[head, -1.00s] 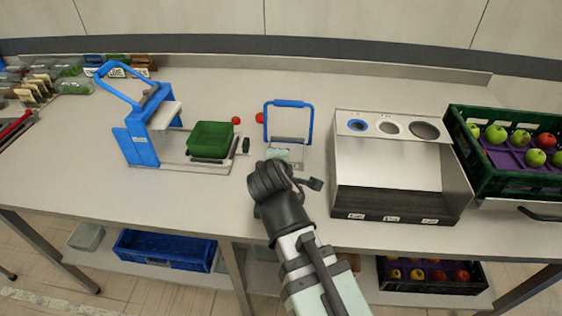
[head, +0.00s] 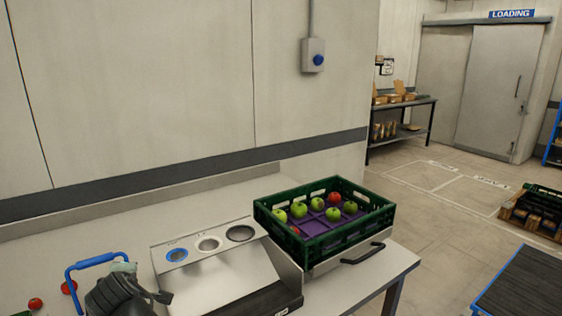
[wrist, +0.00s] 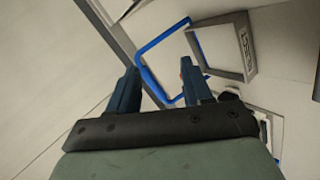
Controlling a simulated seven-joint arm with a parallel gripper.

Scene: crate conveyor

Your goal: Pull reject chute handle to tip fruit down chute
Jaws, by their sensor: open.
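A blue hoop-shaped handle (head: 92,262) stands on the bench at the lower left of the head view. In the wrist view the blue handle (wrist: 150,84) shows beyond and between my fingers, beside a grey frame (wrist: 250,66) with dark lettering that seems to read REJECT. My gripper (head: 120,288) is dark and close to the handle at the bottom of the head view. In the wrist view my gripper (wrist: 160,68) is open, with its two fingers apart and nothing held. I cannot tell whether a finger touches the handle. The chute base is mostly hidden.
A metal box (head: 222,284) with three round holes stands just right of my gripper. A green crate of apples (head: 320,243) sits farther right on a tray with a black handle (head: 363,252).

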